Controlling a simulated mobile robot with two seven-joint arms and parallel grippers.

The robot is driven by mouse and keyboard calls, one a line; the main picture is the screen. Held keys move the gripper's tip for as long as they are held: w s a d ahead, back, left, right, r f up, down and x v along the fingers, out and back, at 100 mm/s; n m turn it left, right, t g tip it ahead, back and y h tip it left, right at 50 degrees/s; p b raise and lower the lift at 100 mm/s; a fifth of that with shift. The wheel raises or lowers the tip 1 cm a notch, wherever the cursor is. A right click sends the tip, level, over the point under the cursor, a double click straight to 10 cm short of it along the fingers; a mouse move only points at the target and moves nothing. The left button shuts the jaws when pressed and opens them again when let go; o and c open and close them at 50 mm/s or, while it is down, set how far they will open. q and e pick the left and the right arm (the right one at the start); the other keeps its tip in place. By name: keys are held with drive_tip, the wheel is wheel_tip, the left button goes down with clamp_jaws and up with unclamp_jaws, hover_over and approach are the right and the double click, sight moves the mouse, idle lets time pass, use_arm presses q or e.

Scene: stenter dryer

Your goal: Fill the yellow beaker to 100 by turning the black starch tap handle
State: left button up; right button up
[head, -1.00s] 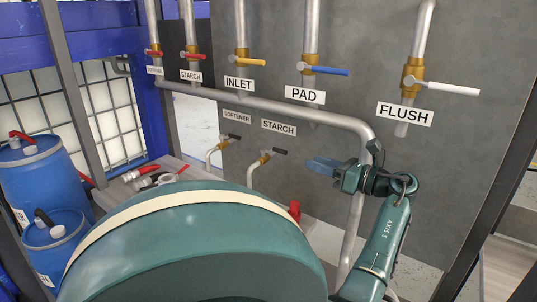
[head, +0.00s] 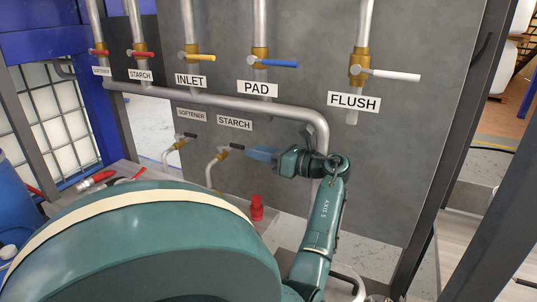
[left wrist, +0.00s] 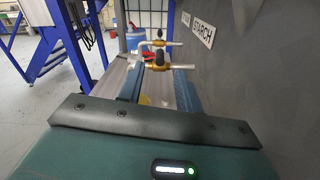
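The starch tap, with its black handle (head: 237,146), sticks out from the grey panel under the lower STARCH label in the head view. My left gripper (head: 254,153) is just right of this handle, its blue fingers pointing left at it. In the left wrist view the two fingers of my left gripper (left wrist: 158,85) stand apart with nothing gripped. The brass starch tap (left wrist: 157,67) shows between and just beyond their tips; I cannot tell whether they touch it. A small yellow patch, perhaps the yellow beaker (left wrist: 145,100), shows low between the fingers, mostly hidden. My right gripper is out of view.
The softener tap (head: 180,143) is left of the starch tap. A big green rounded body (head: 130,240) fills the lower left. A red object (head: 257,207) stands behind it. A grey pipe (head: 230,102) crosses the panel and bends down beside my left arm.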

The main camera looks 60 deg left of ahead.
sight(232, 146)
use_arm(q)
drive_tip(key=shift+x, duration=4.2)
drive_tip(key=shift+c, duration=0.3)
clamp_jaws()
drive_tip(key=shift+f, duration=0.1)
